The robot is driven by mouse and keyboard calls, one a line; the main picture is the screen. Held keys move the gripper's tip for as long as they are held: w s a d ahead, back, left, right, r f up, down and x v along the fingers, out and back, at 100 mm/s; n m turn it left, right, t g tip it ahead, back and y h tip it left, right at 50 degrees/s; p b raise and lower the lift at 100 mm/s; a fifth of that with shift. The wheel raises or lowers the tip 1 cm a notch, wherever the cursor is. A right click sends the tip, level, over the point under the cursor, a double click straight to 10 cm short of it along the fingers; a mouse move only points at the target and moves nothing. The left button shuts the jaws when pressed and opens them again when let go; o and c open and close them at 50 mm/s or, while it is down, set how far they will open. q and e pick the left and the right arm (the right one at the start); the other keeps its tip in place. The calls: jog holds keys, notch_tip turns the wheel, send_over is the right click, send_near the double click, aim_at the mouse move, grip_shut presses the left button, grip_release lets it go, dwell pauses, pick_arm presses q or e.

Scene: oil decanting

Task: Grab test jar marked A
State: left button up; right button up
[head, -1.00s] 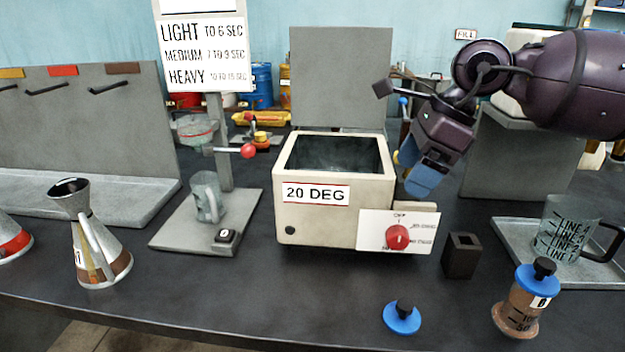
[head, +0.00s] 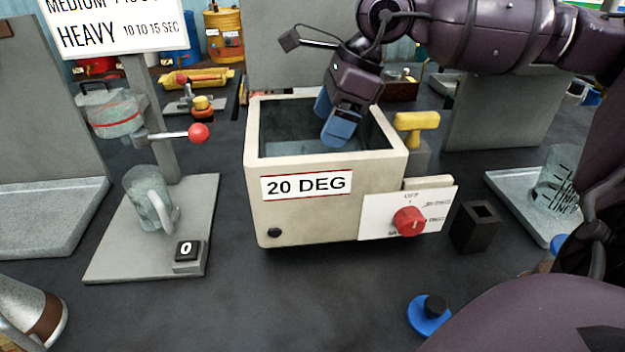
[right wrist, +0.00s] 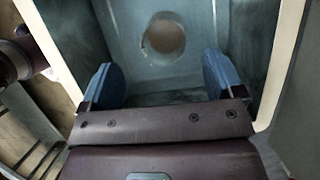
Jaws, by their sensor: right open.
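The bath box marked 20 DEG (head: 385,166) stands mid-table with its top open. My right gripper (head: 330,120) points down into the opening, blue fingers apart and empty. In the right wrist view the right gripper (right wrist: 160,85) is open, its fingers either side of a gap. Beyond them inside the bath is a round, clear vessel with a brownish middle (right wrist: 165,36); no letter shows on it, so I cannot tell if it is jar A. A blue lid with a black knob (head: 428,317) lies on the table. My left gripper is not in view.
A red dial (head: 409,221) and a yellow handle (head: 416,121) are at the bath's right. A dark square holder (head: 475,228) stands beside it. A glass cup (head: 150,200) and timer (head: 188,252) are on the left plate. A lined beaker (head: 556,185) is at right.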

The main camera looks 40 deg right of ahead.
aim_at(318, 148)
jog(key=x, duration=0.2)
jog(key=b+x, duration=0.1)
jog(key=x, duration=0.2)
jog(key=shift+w+d+f, duration=0.15)
jog(key=shift+f, duration=0.3)
jog(key=shift+w+f+b, duration=0.15)
jog(key=shift+f+b, duration=0.15)
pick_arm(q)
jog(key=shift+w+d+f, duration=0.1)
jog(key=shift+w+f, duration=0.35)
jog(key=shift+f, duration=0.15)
pick_arm(e)
jog(key=shift+r, duration=0.1)
jog(key=shift+c, duration=0.2)
jog(key=c, duration=1.3)
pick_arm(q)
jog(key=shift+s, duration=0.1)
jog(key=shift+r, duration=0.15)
pick_arm(e)
jog(key=shift+r, duration=0.15)
